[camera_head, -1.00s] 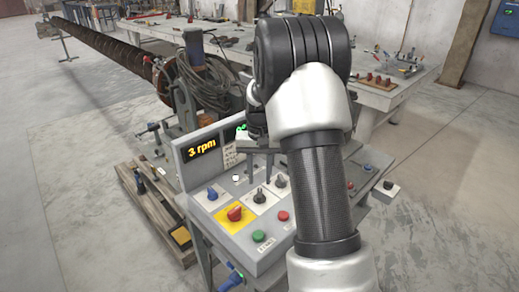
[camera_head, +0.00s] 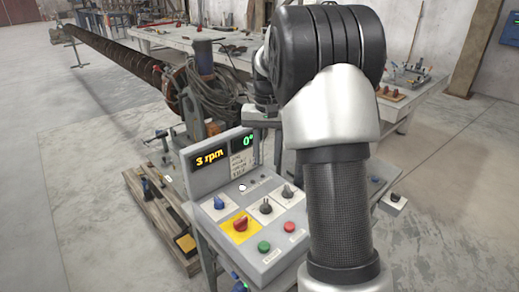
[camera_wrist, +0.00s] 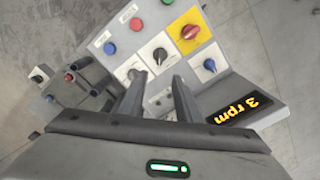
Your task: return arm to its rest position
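My arm reaches up through the right half of the head view and ends above a grey control panel (camera_head: 215,182). My gripper (camera_wrist: 156,88) shows in the wrist view with its two dark fingers apart and nothing between them. The fingers are apart from the panel's knobs. The panel has a red knob on a yellow plate (camera_head: 240,224), a blue knob (camera_head: 219,202), two black selector knobs, and green and red buttons. Its displays read "3 rpm" (camera_head: 209,158) and "0°" (camera_head: 247,142).
A long rusty auger (camera_head: 115,56) lies behind the panel at left, with coiled cables (camera_head: 212,85) at its near end. A wooden pallet (camera_head: 160,215) lies left of the panel. A workbench with tools stands behind. The floor at left is clear.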

